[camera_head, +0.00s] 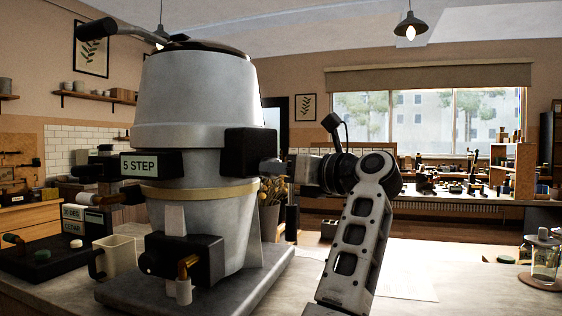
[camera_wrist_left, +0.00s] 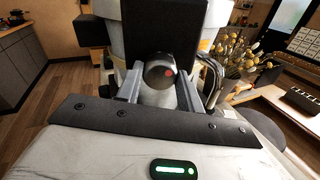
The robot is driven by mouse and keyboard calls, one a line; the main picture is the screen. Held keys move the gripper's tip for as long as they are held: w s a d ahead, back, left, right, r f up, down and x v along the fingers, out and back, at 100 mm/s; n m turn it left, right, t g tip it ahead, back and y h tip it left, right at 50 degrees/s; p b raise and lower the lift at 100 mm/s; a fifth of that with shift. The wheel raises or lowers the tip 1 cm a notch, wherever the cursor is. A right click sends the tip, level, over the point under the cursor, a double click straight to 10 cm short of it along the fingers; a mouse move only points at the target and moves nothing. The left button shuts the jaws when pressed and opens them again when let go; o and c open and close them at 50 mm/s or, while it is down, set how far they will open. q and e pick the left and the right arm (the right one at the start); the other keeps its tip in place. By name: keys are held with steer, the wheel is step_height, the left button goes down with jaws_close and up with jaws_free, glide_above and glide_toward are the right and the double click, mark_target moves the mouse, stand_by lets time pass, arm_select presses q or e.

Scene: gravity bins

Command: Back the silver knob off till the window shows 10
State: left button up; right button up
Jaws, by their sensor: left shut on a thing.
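My right gripper is in neither view.
The bin (camera_head: 195,100) carries a "5 STEP" plate (camera_head: 152,165) and a black spout block with a brass lever (camera_head: 187,265). A white mug (camera_head: 118,254) stands left of it. Dried flowers (camera_head: 271,188) stand close behind my gripper. A glass jar (camera_head: 545,262) is at far right.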

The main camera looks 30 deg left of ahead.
arm_select(q)
steer(key=shift+m+p, duration=0.7)
steer(key=shift+m, duration=0.4)
steer(key=shift+f, duration=0.1)
steer(key=o, duration=1)
steer(key=shift+d, duration=0.1)
steer(key=s+d+b, duration=0.1)
steer(key=s+d, duration=0.1)
steer(key=d, duration=1.3)
steer(key=shift+s+d, duration=0.15)
steer(key=shift+d, duration=0.2)
